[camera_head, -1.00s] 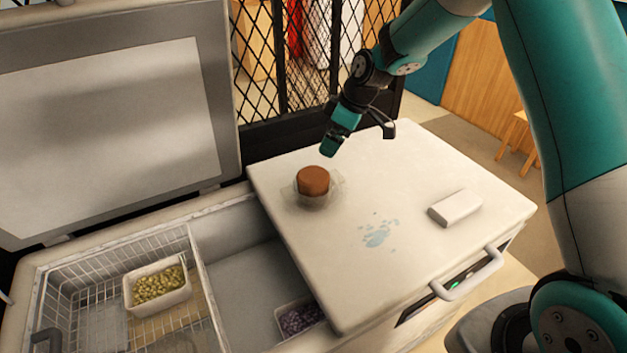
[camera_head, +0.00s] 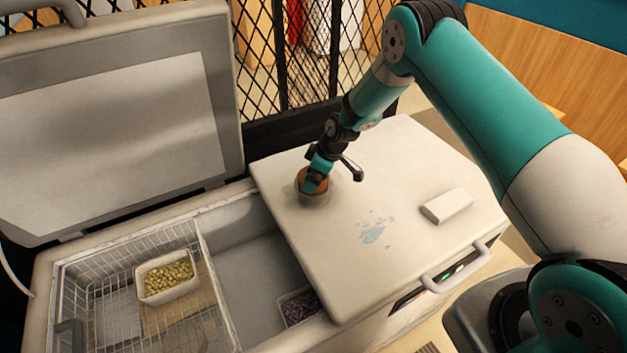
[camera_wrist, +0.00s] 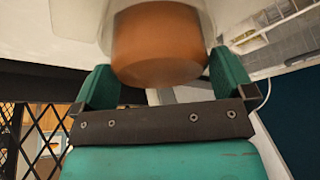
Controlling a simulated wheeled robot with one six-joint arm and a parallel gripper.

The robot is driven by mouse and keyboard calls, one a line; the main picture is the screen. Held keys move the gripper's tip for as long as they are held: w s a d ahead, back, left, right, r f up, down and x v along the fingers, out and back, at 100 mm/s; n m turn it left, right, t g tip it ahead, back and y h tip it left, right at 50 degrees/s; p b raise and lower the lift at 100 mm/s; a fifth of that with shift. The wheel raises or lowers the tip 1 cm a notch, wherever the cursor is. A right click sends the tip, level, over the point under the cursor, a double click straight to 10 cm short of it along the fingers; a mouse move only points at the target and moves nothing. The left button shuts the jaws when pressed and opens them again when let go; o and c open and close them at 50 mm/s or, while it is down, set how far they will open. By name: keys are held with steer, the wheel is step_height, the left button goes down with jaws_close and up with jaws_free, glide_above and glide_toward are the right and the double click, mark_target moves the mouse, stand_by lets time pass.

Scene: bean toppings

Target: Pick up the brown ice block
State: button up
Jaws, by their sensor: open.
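The brown ice block (camera_head: 318,186) is a short round cylinder in a clear bowl (camera_head: 311,200) on the closed white freezer lid (camera_head: 420,160). My gripper (camera_head: 314,180) is at the block and partly hides it in the head view. In the wrist view the brown ice block (camera_wrist: 158,45) fills the space between and beyond the two green fingers of my gripper (camera_wrist: 160,85). The fingers stand apart, one on each side of the block. I cannot tell whether they touch it.
A white block (camera_head: 447,206) lies on the lid to the right, near a blue wet patch (camera_head: 375,230). To the left, the open freezer holds a wire basket (camera_head: 100,270) with a tub of yellow-green beans (camera_head: 167,278). A tub of purple beans (camera_head: 300,306) sits lower in the freezer.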

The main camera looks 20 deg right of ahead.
steer(key=shift+f, duration=0.15)
steer(key=shift+c, duration=0.2)
steer(key=c, duration=0.7)
steer(key=shift+c, duration=0.9)
steer(key=shift+w, duration=0.1)
